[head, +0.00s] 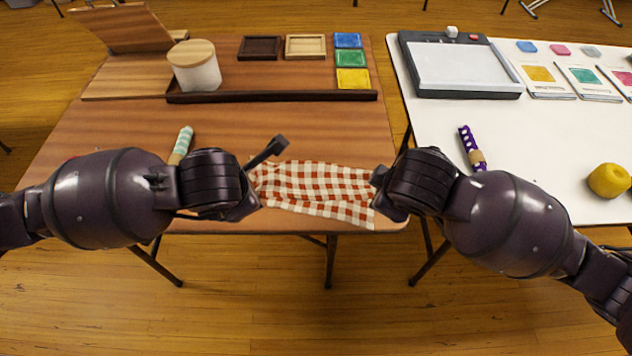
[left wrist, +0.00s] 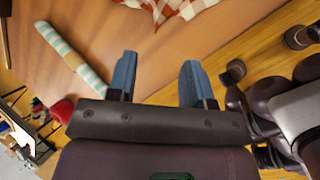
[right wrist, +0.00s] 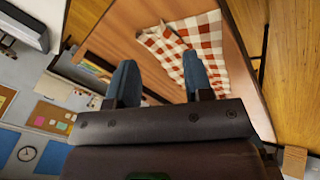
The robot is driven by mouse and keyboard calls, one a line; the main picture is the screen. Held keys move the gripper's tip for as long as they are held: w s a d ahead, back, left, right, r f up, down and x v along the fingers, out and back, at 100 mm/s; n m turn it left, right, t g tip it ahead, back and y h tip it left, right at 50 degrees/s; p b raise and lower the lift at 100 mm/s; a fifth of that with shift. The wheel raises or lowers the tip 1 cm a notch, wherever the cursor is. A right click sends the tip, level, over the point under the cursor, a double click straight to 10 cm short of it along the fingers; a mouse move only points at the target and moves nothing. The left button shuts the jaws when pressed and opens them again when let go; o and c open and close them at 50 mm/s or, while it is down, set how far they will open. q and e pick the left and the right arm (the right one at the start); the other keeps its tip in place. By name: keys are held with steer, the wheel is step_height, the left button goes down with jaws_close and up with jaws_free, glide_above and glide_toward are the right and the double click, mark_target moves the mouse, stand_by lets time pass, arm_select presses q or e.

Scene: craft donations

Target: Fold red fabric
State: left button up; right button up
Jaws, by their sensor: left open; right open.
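The red and white checked fabric (head: 318,188) lies loosely spread and wrinkled near the front edge of the wooden table. My left gripper (head: 268,178) is at its left end in the head view. In the left wrist view the left gripper (left wrist: 157,80) is open and empty, with the fabric (left wrist: 172,8) beyond its tips at the top edge. My right gripper (head: 376,190) is at the fabric's right end. In the right wrist view the right gripper (right wrist: 158,82) is open, with the fabric (right wrist: 205,45) beyond its fingers. Whether either gripper touches the cloth cannot be told.
A striped green-white roll (head: 182,142) lies left of the fabric. A dark tray (head: 270,97), a lidded jar (head: 196,70) and coloured squares (head: 350,58) stand farther back. A white table (head: 440,130) with a purple roll (head: 470,145) is to the right.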

arm_select(q)
steer(key=shift+w+p+v, duration=0.25)
steer(key=shift+p+v, duration=0.75)
steer(key=shift+v, duration=0.35)
arm_select(e)
steer(key=shift+w+v, duration=0.25)
steer(key=shift+v, duration=1.1)
arm_select(q)
steer(key=shift+c, duration=0.5)
arm_select(e)
steer(key=shift+c, duration=0.5)
